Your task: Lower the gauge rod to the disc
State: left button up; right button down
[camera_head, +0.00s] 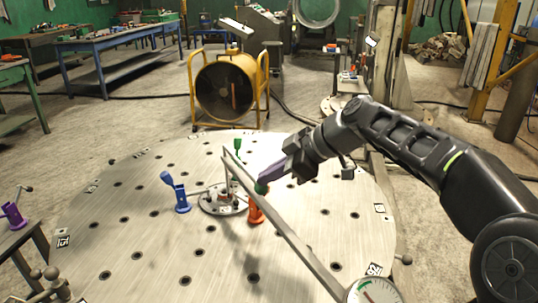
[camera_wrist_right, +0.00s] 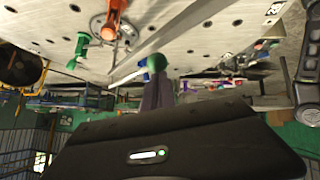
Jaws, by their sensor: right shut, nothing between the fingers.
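A long grey boom (camera_head: 290,235) slants over the round table from the lower right to a tip above the disc (camera_head: 222,210). A thin upright gauge rod (camera_head: 226,178) hangs at its tip; I cannot tell whether its lower end touches the disc. A green knob (camera_head: 261,187) sits beside the boom. My right gripper (camera_head: 267,178), with purple fingers, is shut with nothing between the fingers, its tips at the knob. In the right wrist view the green knob (camera_wrist_right: 156,62) shows at the fingertips, beside the boom (camera_wrist_right: 195,20). My left gripper is not in view.
The holed round table (camera_head: 130,235) carries a blue clamp (camera_head: 181,195), an orange clamp (camera_head: 256,210) and a green clamp (camera_head: 238,146) around the disc. A dial gauge (camera_head: 376,290) is at the lower right. A yellow-framed fan (camera_head: 226,85) stands behind. The table's left side is mostly clear.

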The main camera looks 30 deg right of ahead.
jog(key=shift+s+f, duration=0.1)
jog(key=shift+f, duration=0.5)
jog(key=shift+s+d+r, duration=0.1)
jog(key=shift+s+r, duration=0.05)
jog(key=v, duration=0.8)
jog(key=shift+w+r, duration=0.35)
jog(key=shift+r, duration=0.05)
jog(key=shift+r, duration=0.1)
